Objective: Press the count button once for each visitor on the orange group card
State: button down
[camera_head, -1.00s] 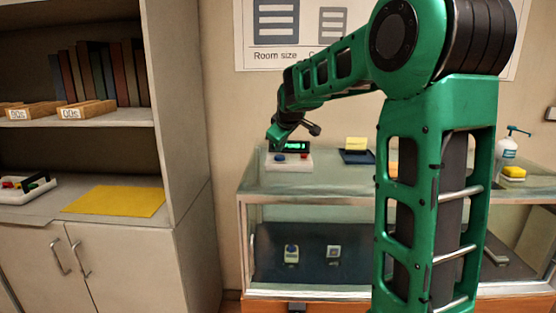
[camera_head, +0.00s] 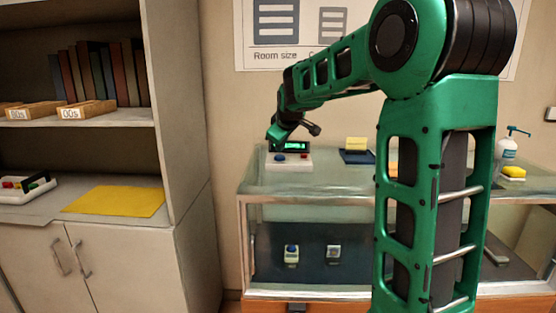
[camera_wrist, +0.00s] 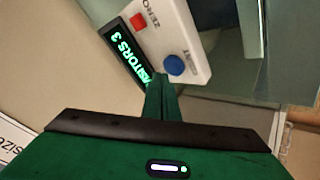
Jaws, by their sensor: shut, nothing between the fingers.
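A white counter box (camera_head: 289,164) stands at the back left of the glass case. Its dark display reads "VISITORS 3" in green in the wrist view (camera_wrist: 126,55). A blue button (camera_wrist: 174,65), its label partly hidden, sits near a red button (camera_wrist: 138,22) labelled "ZERO". My gripper (camera_wrist: 163,92) is shut and empty, its tips close beside the blue button; I cannot tell whether they touch the box. In the head view my gripper (camera_head: 273,146) is at the box's left end. A small orange piece (camera_head: 393,169) shows partly behind my arm; I cannot read it.
A yellow block or card (camera_head: 356,143) stands on a dark base right of the box. A pump bottle (camera_head: 507,149) and yellow sponge (camera_head: 513,172) are at the right. A shelf unit (camera_head: 185,120) with a yellow sheet (camera_head: 115,201) stands left.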

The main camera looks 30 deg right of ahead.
aim_at(280, 157)
jog(key=shift+f, duration=0.15)
jog(key=shift+f, duration=0.2)
jog(key=shift+f, duration=0.5)
dwell(1.0)
jog(key=shift+r, duration=0.9)
jog(key=shift+r, duration=2.55)
dwell(0.5)
